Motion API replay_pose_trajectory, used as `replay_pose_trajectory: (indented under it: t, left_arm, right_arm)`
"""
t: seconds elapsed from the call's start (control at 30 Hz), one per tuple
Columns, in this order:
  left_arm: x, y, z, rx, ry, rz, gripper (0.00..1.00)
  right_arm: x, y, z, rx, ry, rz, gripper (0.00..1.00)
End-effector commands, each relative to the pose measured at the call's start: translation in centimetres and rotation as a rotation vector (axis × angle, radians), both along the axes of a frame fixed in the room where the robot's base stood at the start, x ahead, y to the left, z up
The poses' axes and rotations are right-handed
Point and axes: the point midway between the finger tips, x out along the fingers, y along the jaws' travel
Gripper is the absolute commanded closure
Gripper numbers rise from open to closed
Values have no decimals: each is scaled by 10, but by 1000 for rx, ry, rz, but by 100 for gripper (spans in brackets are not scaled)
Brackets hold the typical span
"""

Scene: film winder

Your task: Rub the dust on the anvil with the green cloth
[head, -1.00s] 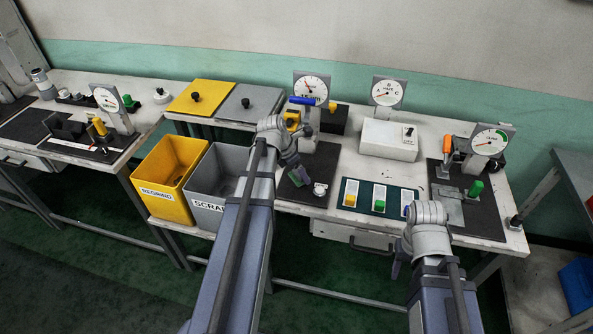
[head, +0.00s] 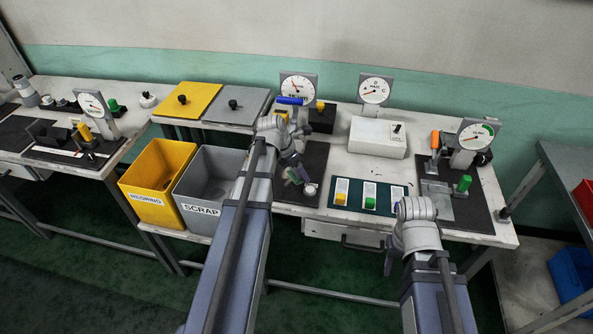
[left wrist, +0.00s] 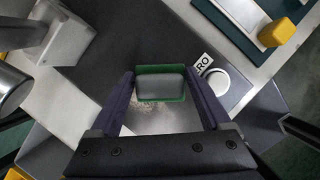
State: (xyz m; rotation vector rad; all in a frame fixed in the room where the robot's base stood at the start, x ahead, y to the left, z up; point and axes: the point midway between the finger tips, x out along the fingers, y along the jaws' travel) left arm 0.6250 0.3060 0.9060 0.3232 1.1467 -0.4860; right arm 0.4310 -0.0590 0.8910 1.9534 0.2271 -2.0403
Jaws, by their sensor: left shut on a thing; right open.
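My left gripper (left wrist: 160,82) is shut on the green cloth (left wrist: 175,69), which shows as a green edge around a grey pad between the fingers. In the left wrist view, pale speckled dust (left wrist: 132,104) lies on the metal anvil (left wrist: 160,122), right beside the cloth. I cannot tell whether the cloth touches the anvil. My left arm hides much of this spot in the head view. My right gripper (head: 390,262) is open and empty at the bench's front edge.
A white round knob (left wrist: 215,80) sits close to the left gripper's finger, by a ZERO label (left wrist: 204,66). A dark tray (head: 368,198) with coloured blocks lies to the right. Yellow (head: 150,195) and grey (head: 190,205) bins stand left.

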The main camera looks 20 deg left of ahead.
Motion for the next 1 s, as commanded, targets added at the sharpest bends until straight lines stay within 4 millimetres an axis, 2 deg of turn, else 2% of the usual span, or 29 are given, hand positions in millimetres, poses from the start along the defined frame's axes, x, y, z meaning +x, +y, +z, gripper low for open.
replay_pose_trajectory:
  t: [0.07,0.4,0.77,1.0]
  left_arm:
    - [-3,0,0,-7,5,-3,80]
    - [-8,28,-2,-3,2,1,80]
    - [-10,38,-2,0,3,4,80]
    - [-14,56,-1,0,2,5,80]
  right_arm:
    - [0,0,0,0,0,0,50]
    - [0,0,-2,0,0,0,50]
    - [0,0,-2,0,0,0,50]
    - [0,0,0,0,0,0,50]
